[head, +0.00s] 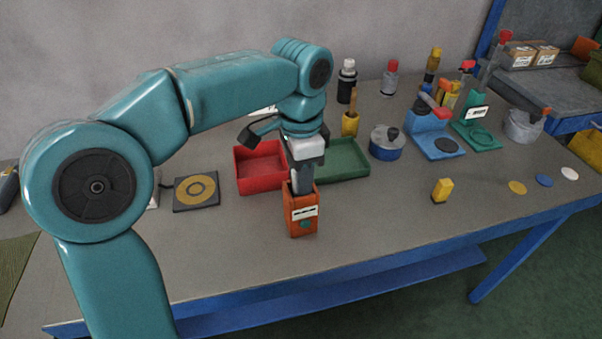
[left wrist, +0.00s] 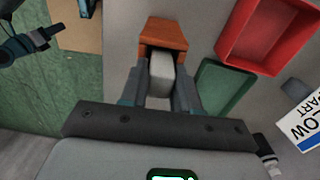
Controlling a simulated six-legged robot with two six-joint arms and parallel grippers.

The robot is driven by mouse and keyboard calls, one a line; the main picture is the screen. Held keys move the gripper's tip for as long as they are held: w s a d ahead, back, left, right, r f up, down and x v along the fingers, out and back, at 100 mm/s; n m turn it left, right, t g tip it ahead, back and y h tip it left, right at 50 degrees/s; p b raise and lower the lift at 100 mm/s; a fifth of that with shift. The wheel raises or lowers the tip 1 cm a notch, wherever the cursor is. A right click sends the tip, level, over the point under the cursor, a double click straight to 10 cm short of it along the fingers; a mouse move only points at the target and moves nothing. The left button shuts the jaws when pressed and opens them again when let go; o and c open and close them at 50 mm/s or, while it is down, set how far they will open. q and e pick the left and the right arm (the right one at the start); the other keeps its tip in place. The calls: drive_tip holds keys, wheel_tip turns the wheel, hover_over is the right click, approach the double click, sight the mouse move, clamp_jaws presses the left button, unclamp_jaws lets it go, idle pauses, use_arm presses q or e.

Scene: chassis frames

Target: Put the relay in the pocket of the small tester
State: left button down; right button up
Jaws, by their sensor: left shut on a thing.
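The small tester (head: 301,225) is an orange box standing upright near the front of the bench, with a white label and a green round mark on its front. In the left wrist view its orange top (left wrist: 166,33) shows with a dark opening. My left gripper (head: 300,187) points straight down at the tester's top. It is shut on the relay, a pale grey block (left wrist: 161,72) between its fingers. The relay's far end is at the pocket opening; how deep it sits I cannot tell. In the head view the fingers hide the relay. My right gripper is not in view.
A red tray (head: 262,186) and a green tray (head: 350,178) stand just behind the tester. A black pad with a yellow ring (head: 183,192) lies to the left. A yellow block (head: 442,190) stands to the right. The bench's front right is mostly clear.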

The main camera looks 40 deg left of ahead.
use_arm(q)
drive_tip(key=shift+s, duration=0.15)
drive_tip(key=c, duration=0.8)
unclamp_jaws()
drive_tip(key=shift+f, duration=0.15)
drive_tip(key=shift+r, duration=0.4)
wheel_tip(320, 180, up, 12)
drive_tip(key=p, duration=0.3)
drive_tip(key=shift+f, duration=0.15)
drive_tip(key=shift+f, duration=0.1)
